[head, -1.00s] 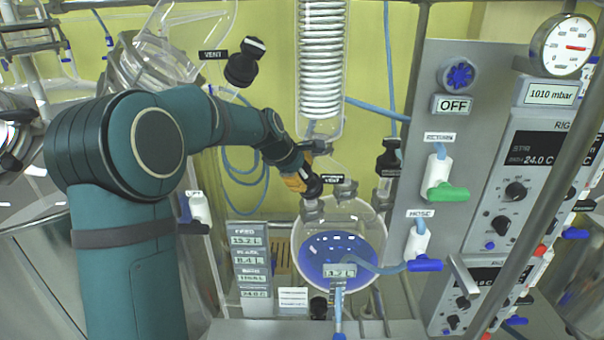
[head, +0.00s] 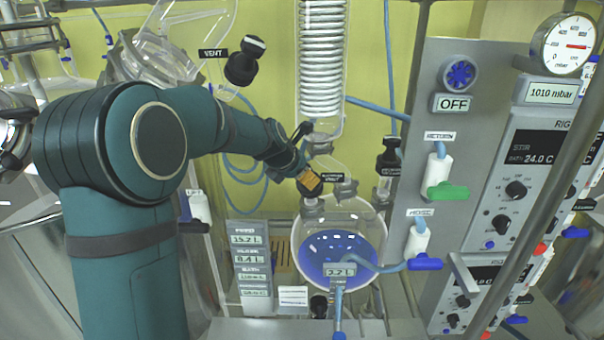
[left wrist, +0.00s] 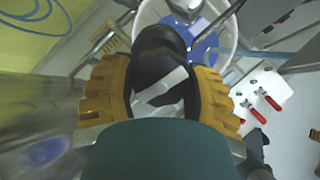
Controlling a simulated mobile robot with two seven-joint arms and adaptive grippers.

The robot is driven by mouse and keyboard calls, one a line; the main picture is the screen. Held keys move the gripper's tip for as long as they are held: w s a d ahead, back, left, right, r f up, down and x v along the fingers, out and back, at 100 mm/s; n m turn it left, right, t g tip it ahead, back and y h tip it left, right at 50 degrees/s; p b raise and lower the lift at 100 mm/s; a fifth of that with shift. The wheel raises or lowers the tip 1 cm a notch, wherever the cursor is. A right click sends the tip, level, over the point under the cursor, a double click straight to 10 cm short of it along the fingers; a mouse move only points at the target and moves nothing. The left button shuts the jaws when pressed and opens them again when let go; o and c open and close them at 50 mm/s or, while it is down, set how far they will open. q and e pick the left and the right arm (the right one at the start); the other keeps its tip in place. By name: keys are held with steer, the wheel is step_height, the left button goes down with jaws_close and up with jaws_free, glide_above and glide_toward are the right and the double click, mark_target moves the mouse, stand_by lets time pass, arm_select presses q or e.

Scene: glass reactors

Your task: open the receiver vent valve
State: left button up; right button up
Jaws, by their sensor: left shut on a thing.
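The receiver is a round glass flask (head: 341,222) with blue liquid, low in the middle of the head view. A small black "VENT" label (head: 332,177) is at its top. My left gripper (head: 309,182) reaches the top left of the flask, beside this label. In the left wrist view its yellow-padded fingers are shut on a black valve knob (left wrist: 160,50) with a pale stripe, one finger on each side. The knob is mostly hidden by the gripper in the head view, so its turned position cannot be told. My right gripper is not in view.
A glass condenser coil (head: 321,60) hangs just above the flask. Another black vent knob (head: 244,66) is at upper left. A grey panel with a green-handled valve (head: 447,191) and a blue-handled valve (head: 424,263) stands to the right. Blue hoses run around the flask.

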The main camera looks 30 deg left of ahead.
arm_select(q)
steer(key=n+y, duration=0.1)
steer(key=n, duration=0.3)
steer(key=shift+d+r+n, duration=0.1)
steer(key=shift+d+n, duration=0.05)
steer(key=shift+n, duration=0.25)
steer(key=n, duration=0.3)
steer(key=shift+w+n+y, duration=0.1)
steer(key=shift+n+y, duration=0.2)
steer(key=shift+n, duration=0.1)
steer(key=n, duration=0.3)
steer(key=shift+n, duration=0.4)
steer(key=shift+n+g+y, duration=0.4)
steer(key=shift+n+y, duration=0.1)
steer(key=shift+n, duration=1.3)
steer(key=o, duration=1.2)
steer(key=shift+d, duration=0.1)
